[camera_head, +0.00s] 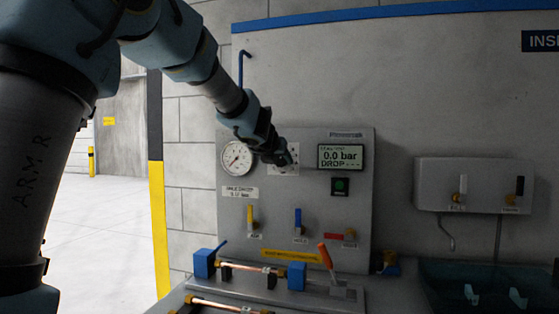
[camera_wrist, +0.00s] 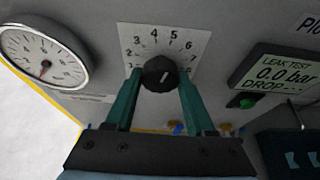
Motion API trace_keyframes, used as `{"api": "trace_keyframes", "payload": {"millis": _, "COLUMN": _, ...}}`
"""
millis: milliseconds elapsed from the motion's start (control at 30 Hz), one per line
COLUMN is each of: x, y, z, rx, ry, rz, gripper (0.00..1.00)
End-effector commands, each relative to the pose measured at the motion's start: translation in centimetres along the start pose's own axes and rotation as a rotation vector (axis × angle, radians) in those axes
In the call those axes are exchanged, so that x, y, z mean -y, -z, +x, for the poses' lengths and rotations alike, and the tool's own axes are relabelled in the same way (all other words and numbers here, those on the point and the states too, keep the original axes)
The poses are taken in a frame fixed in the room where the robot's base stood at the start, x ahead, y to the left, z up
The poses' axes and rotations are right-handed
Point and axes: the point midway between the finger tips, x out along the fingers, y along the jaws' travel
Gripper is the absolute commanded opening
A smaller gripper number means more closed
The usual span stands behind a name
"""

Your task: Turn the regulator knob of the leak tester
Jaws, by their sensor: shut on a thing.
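The regulator knob (camera_wrist: 159,72) is black and round with a white mark, and sits in front of a white number scale (camera_wrist: 190,40) in the wrist view. My gripper (camera_wrist: 160,80) is shut on the knob, with one green finger on each side of it. In the head view my gripper (camera_head: 285,158) is at the leak tester panel (camera_head: 310,220) and hides the knob. The tester's screen (camera_head: 341,157) reads 0.0 bar and DROP with dashes. A round gauge (camera_head: 237,158) is left of the knob.
A green button (camera_head: 340,187) is below the screen. Yellow (camera_head: 250,218), blue (camera_head: 298,222) and red (camera_head: 336,236) levers are lower on the panel. A fixture with a copper tube (camera_head: 250,267) and an orange-handled clamp (camera_head: 325,256) stands in front.

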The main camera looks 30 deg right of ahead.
Motion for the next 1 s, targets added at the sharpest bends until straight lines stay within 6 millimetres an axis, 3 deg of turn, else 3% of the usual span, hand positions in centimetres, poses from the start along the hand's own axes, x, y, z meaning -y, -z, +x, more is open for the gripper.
{"api": "trace_keyframes", "payload": {"millis": 100, "x": 0.0, "y": 0.0, "z": -0.01, "rx": 0.0, "ry": 0.0, "rz": 0.0, "gripper": 0.0}}
{"api": "trace_keyframes", "payload": {"millis": 467, "x": -0.12, "y": 0.05, "z": 0.02, "rx": 0.0, "ry": 0.021, "rz": -0.055, "gripper": 0.0}}
{"api": "trace_keyframes", "payload": {"millis": 1000, "x": -0.37, "y": 0.2, "z": 0.09, "rx": 0.001, "ry": 0.189, "rz": -0.461, "gripper": 0.0}}
